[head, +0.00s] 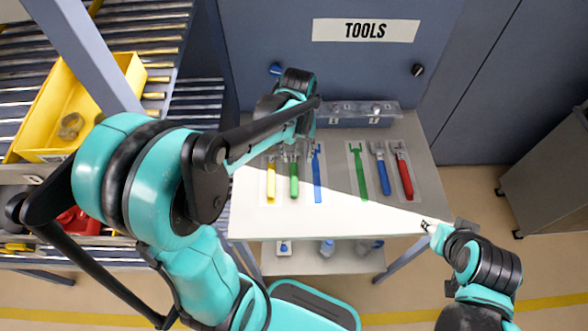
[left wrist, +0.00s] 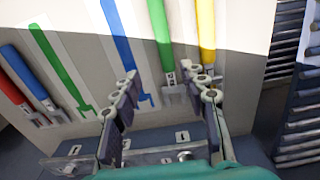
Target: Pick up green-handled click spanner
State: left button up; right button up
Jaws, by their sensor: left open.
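The green-handled click spanner (head: 294,182) lies on the table in the left group of tools, between a yellow-handled one (head: 271,180) and a flat blue spanner (head: 318,175). In the left wrist view its green handle (left wrist: 162,35) runs up from a metal head that shows between my fingers. My left gripper (left wrist: 163,78) is open and empty, with a finger to either side of that head in the picture. In the head view my left gripper (head: 291,150) is over the tools' head ends, partly hidden by its arm. My right gripper (head: 430,226) is by the table's right front corner; its jaws are unclear.
A flat green spanner (head: 359,170), a blue-handled tool (head: 380,168) and a red-handled tool (head: 402,172) lie to the right. A clear container (head: 350,121) stands at the table's back, before the blue TOOLS panel (head: 290,60). A yellow bin (head: 35,135) sits on the left rack.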

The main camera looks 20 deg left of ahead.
aim_at(294, 171)
pick_arm(q)
jog(key=f+b, duration=0.1)
jog(key=f, duration=0.1)
jog(key=f+b, duration=0.1)
jog(key=f, duration=0.2)
jog(key=a+f+b, duration=0.1)
jog(key=f, duration=0.1)
jog(key=shift+s+f, duration=0.3)
jog(key=shift+s, duration=0.05)
jog(key=shift+d+f, duration=0.1)
jog(key=shift+f, duration=0.1)
grip_shut()
